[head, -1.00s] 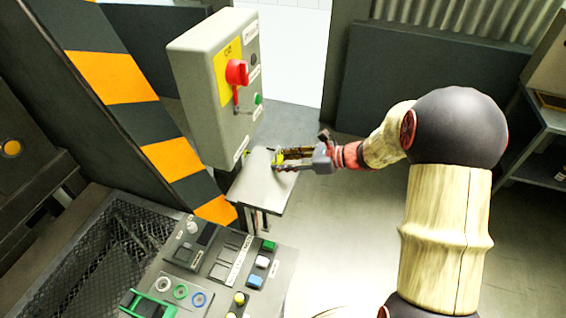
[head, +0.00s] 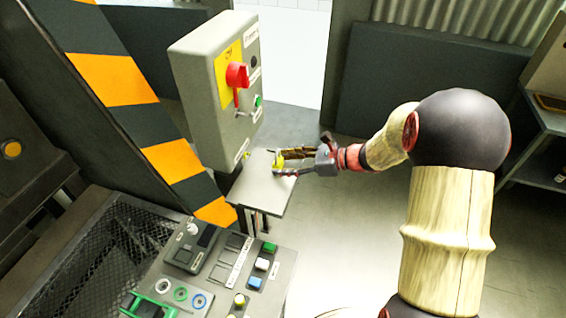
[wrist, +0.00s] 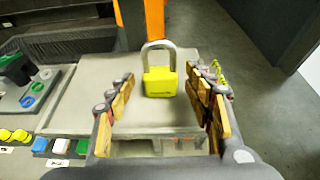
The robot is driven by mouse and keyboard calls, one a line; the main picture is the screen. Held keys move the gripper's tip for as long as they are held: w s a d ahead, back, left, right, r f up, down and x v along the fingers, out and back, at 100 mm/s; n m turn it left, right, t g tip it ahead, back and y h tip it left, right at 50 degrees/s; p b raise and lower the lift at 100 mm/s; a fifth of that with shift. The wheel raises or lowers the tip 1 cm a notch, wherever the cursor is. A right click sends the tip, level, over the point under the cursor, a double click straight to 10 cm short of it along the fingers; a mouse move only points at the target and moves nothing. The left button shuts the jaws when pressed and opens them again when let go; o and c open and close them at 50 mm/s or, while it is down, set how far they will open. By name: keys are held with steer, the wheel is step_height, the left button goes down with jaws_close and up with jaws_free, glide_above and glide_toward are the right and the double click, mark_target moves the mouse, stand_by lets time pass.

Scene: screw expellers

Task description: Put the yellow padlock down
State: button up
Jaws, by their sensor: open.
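The yellow padlock (wrist: 160,82) stands upright on a small grey shelf (wrist: 70,120), its grey shackle pointing up in the wrist view. In the head view the padlock (head: 279,161) shows small at the fingertips, partly hidden by them. My gripper (head: 293,162) is open over the shelf. In the wrist view its two fingers (wrist: 165,95) are spread to either side of the padlock, with a gap on both sides.
A grey switch box (head: 205,110) with a red rotary handle (head: 237,75) stands behind the shelf. A button panel (head: 225,265) lies in front, beside a mesh-covered bin (head: 100,250).

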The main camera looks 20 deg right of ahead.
steer(key=p+v, duration=0.3)
steer(key=v, duration=0.8)
steer(key=s+a+r+n+g+h, duration=0.3)
steer(key=s+a+r+n+g, duration=0.2)
steer(key=s+a+n, duration=0.6)
steer(key=s+r+n+t+h, duration=0.1)
steer(key=s+r+n+h, duration=0.2)
steer(key=s+n, duration=0.3)
steer(key=s+d+r+n+t+h, duration=0.1)
steer(key=s+r+n+h, duration=0.3)
steer(key=s+n, duration=0.2)
steer(key=shift+d+n+t+h, duration=0.3)
steer(key=shift+n+t+h, duration=0.1)
steer(key=shift+n, duration=0.7)
steer(key=shift+o, duration=0.5)
steer(key=shift+s, duration=0.1)
